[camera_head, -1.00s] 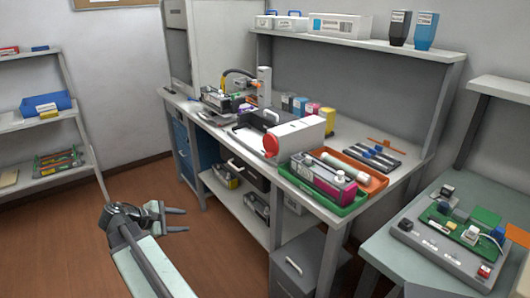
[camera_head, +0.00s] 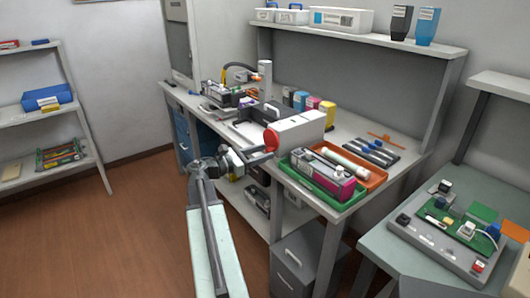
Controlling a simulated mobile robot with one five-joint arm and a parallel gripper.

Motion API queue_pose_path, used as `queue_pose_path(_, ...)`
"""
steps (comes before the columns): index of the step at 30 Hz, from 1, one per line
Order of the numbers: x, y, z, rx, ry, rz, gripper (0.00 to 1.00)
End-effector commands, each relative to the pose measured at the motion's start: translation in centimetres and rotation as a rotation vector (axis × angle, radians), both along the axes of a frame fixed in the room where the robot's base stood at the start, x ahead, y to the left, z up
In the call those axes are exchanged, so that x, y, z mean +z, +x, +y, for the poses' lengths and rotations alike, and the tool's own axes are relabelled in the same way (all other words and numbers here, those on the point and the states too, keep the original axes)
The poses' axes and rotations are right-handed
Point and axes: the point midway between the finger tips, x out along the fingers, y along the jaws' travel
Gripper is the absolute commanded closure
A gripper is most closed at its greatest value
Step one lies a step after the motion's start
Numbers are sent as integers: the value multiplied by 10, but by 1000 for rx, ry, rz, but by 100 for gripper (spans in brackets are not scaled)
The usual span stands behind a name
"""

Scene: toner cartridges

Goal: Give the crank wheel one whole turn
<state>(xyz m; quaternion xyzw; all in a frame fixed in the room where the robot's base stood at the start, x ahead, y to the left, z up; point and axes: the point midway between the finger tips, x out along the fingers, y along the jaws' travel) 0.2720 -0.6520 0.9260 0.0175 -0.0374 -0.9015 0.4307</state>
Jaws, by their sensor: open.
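The crank wheel, a red disc (camera_head: 271,138), is on the left end of a white box-shaped device (camera_head: 300,129) on the workbench. My gripper (camera_head: 262,153) is open, just below and left of the red wheel in the picture, its fingers pointing toward it. The fingers are small here, and I cannot tell whether they touch the wheel. The wheel's handle is not clearly visible.
A green tray (camera_head: 318,187) with a cartridge and an orange tray (camera_head: 372,177) stand right of the device. Colored bottles (camera_head: 313,104) stand behind it. A grey panel with a circuit board (camera_head: 440,235) is on the right table. The floor (camera_head: 110,240) at left is clear.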

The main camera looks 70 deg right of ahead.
Motion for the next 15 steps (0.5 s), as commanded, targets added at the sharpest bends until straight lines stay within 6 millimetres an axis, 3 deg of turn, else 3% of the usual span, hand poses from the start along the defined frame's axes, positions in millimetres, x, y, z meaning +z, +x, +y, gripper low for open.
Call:
queue_pose_path(9, 0, -4, -5, 0, 0, -1, 56)
queue_pose_path(14, 0, -4, -5, 0, 0, -1, 98)
queue_pose_path(15, 0, -5, -5, 0, 0, -1, 100)
